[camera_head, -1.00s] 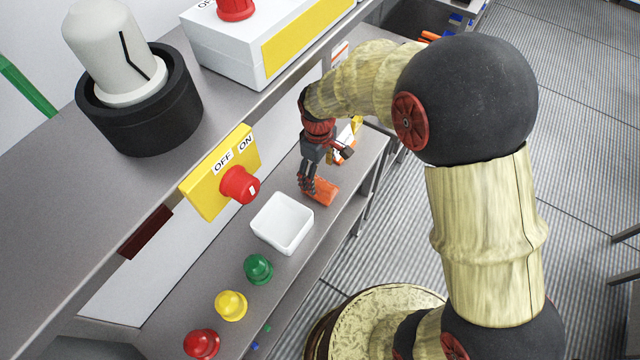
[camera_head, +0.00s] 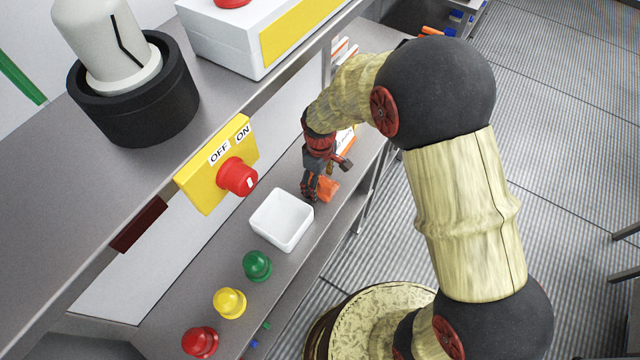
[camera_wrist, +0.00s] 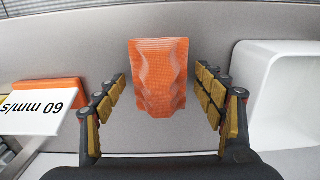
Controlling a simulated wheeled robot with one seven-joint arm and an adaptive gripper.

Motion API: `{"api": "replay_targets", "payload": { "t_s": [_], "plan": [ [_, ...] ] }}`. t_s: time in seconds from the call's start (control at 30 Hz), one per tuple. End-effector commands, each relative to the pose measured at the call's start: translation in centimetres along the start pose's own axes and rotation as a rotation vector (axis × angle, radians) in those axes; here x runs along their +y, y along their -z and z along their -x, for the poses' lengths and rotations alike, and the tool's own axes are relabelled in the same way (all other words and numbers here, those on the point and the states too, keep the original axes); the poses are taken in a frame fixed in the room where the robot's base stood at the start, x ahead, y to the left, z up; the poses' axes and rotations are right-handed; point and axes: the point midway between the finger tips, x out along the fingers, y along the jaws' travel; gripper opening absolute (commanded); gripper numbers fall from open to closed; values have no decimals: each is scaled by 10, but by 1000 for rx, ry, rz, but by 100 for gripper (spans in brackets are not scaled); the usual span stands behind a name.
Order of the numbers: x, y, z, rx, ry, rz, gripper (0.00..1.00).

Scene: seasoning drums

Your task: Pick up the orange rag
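The orange rag (camera_wrist: 159,76) lies on the grey shelf, a wavy-surfaced piece seen in the middle of the wrist view. It also shows in the head view (camera_head: 329,188), partly hidden by my gripper. My gripper (camera_wrist: 163,98) is open, with one finger on either side of the rag's near end and a visible gap on both sides. In the head view my gripper (camera_head: 309,192) points down at the shelf beside the white box. No contact with the rag shows.
A white open box (camera_head: 282,220) stands close on the right in the wrist view. A second orange item (camera_wrist: 50,92) and a "60 mm/s" label (camera_wrist: 40,106) are at left. Green (camera_head: 257,266), yellow (camera_head: 229,303) and red (camera_head: 200,341) domes stand along the shelf. A red knob (camera_head: 237,176) juts above.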

Motion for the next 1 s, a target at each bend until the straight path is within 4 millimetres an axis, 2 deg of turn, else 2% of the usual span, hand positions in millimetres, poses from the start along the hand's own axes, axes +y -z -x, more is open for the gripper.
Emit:
{"api": "replay_targets", "payload": {
  "t_s": [0.67,1.0],
  "plan": [
    [0,0,0,0,0,0,29],
    [0,0,3,1,-1,0,28]
  ]
}}
